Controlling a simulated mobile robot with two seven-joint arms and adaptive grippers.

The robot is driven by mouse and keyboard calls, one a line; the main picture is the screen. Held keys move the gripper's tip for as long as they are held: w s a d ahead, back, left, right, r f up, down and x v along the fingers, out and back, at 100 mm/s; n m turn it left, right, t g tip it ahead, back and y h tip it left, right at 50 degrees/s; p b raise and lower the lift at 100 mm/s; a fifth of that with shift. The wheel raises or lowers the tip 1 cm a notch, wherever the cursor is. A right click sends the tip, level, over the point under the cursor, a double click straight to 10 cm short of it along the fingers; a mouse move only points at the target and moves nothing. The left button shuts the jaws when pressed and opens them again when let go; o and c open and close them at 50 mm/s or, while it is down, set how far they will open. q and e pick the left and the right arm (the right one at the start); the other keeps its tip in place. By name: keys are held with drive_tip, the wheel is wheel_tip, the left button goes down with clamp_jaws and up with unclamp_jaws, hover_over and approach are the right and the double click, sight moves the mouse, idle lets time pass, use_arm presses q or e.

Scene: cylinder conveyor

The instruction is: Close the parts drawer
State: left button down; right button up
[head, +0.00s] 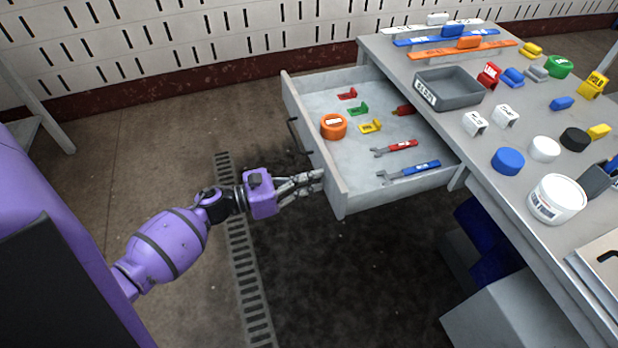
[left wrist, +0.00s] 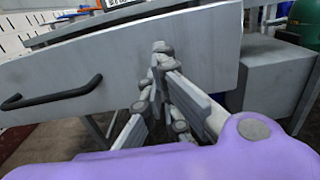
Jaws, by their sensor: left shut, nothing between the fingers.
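The parts drawer (head: 357,205) is a grey drawer pulled well out from under the bench on its left side. Its front panel also fills much of the left wrist view (left wrist: 215,50), with a dark bar handle (left wrist: 52,95) to the left. In the head view the handle (head: 301,136) sits on the front face. My left gripper (head: 318,181) is shut and empty at the front panel, near its closer end, away from the handle. In the left wrist view its fingertips (left wrist: 160,52) are at the panel; I cannot tell whether they touch. My right gripper is not in view.
The drawer holds an orange roll (head: 333,127), wrenches (head: 409,172) and small coloured parts. The bench top (head: 395,52) carries a grey bin (head: 449,88), a white tub (head: 557,199) and several lids. Floor left of the drawer is clear.

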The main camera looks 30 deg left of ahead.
use_arm(q)
drive_tip(key=shift+w+d, duration=0.35)
drive_tip(key=shift+w, duration=0.05)
drive_tip(key=b, duration=0.9)
approach(418, 160)
drive_tip(key=w+d+r, duration=0.1)
drive_tip(key=r, duration=0.1)
drive_tip(key=w+d+r, duration=0.1)
drive_tip(key=w+d, duration=0.1)
drive_tip(key=shift+w+r, duration=0.1)
drive_tip(key=shift+r, duration=0.25)
drive_tip(key=x, duration=0.4)
drive_tip(key=shift+b, duration=0.4)
drive_tip(key=shift+w+d, duration=0.25)
drive_tip(key=shift+w, duration=0.05)
drive_tip(key=shift+w+d+r, duration=0.1)
drive_tip(key=shift+w+d, duration=0.15)
drive_tip(key=shift+w, duration=0.1)
drive_tip(key=shift+r, duration=0.2)
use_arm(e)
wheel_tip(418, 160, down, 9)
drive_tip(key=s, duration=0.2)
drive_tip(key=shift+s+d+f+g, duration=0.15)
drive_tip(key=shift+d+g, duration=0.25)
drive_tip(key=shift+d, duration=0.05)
use_arm(q)
drive_tip(key=shift+b, duration=0.3)
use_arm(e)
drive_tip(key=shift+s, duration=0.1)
